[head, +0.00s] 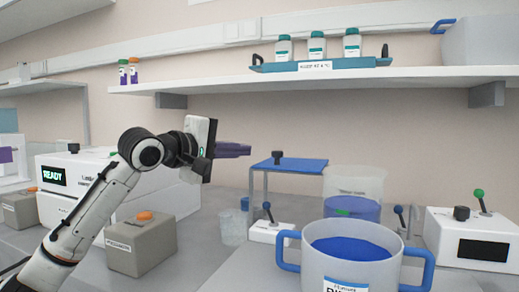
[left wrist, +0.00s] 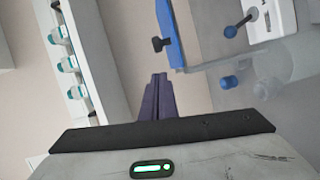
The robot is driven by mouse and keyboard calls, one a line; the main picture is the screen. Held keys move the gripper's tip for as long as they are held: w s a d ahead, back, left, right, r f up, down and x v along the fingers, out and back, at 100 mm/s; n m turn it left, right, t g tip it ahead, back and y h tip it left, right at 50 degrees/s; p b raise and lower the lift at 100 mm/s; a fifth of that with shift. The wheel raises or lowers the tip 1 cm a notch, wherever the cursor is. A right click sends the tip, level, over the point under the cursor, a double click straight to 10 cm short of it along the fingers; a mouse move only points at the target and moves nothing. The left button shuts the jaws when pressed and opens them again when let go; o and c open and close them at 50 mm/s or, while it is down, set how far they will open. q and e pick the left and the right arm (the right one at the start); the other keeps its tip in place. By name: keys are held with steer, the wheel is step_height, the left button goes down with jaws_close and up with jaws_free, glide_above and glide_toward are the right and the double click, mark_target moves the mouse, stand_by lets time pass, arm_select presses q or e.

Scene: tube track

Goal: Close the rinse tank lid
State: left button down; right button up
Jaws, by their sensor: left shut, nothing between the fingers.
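A clear tank (head: 352,182) with blue contents stands at centre right, behind a large blue-handled pot (head: 341,264). A flat blue panel with a black knob (head: 277,157) rests level on a grey stand (head: 254,190), left of the tank; I cannot tell whether this panel is the lid. The panel also shows in the left wrist view (left wrist: 171,32). My left gripper (head: 248,150), with purple fingers (left wrist: 159,78), is shut and empty, in the air left of the panel and apart from it. My right gripper is out of view.
A shelf (head: 330,80) above holds a blue tray (head: 290,66) with three bottles. A white device with levers (head: 485,235) stands at right. A small white lever box (head: 270,232) and a clear cup (head: 233,227) stand near the stand. Grey boxes (head: 140,248) are at left.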

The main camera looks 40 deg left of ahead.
mark_target(259, 166)
arm_select(q)
steer(key=w+d, duration=0.1)
steer(key=w, duration=0.1)
steer(key=w+d, duration=0.1)
steer(key=d, duration=0.1)
steer(key=shift+w+f, duration=0.35)
steer(key=shift+f, duration=0.05)
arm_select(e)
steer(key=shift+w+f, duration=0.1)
